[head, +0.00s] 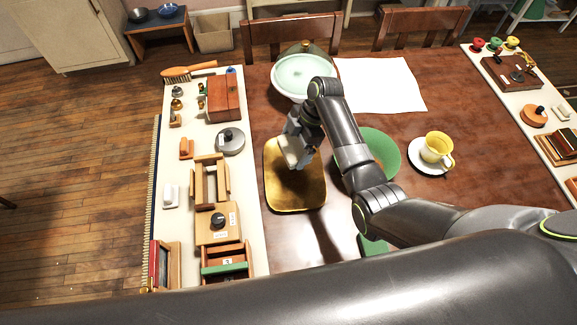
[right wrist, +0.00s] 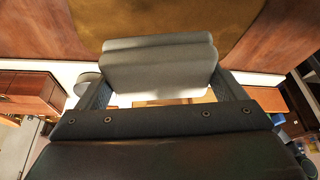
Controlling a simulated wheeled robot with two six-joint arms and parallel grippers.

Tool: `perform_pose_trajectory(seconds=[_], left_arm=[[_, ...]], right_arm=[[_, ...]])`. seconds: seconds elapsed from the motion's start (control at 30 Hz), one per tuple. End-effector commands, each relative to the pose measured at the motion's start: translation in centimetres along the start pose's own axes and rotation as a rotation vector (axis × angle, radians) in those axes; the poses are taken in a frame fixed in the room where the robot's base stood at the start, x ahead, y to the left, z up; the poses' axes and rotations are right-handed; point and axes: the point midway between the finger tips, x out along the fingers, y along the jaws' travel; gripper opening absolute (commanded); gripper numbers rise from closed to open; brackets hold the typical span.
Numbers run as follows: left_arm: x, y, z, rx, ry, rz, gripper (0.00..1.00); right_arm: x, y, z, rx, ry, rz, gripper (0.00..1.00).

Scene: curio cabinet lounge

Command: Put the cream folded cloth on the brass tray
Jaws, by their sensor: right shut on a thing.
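The brass tray (head: 296,196) lies on the wooden table, between the cream board on the left and the green plate. My right gripper (head: 293,160) is shut on the cream folded cloth (head: 290,150) above the far part of the tray. In the right wrist view the cloth (right wrist: 158,66) is pinched between the two fingers, with the tray (right wrist: 170,18) beyond it. I cannot tell whether the cloth touches the tray. My left gripper is not in view.
A pale green bowl (head: 302,75) stands behind the tray, and a green plate (head: 381,152) is to its right, partly behind my arm. A yellow cup (head: 436,147) sits on a saucer. The cream board (head: 254,225) holds several small wooden items.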

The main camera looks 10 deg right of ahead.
Motion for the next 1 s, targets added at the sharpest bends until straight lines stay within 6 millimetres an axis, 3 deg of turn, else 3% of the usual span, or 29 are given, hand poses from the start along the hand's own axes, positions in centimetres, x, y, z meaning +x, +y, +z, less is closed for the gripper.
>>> perform_pose_trajectory(seconds=[0.17, 0.47, 0.73, 1.0], left_arm=[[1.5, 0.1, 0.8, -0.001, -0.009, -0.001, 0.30], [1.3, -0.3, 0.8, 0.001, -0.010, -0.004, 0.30], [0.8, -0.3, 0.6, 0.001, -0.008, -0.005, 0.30], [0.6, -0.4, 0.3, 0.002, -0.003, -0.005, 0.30]], right_arm=[[0.0, -2.1, -0.7, 0.121, 0.001, 0.054, 0.54], [-1.9, -4.5, -1.7, 0.268, 0.005, 0.110, 0.54], [2.0, -4.7, -0.1, 0.281, 0.006, 0.111, 0.54], [4.5, -4.8, 0.9, 0.279, 0.005, 0.112, 0.54]])
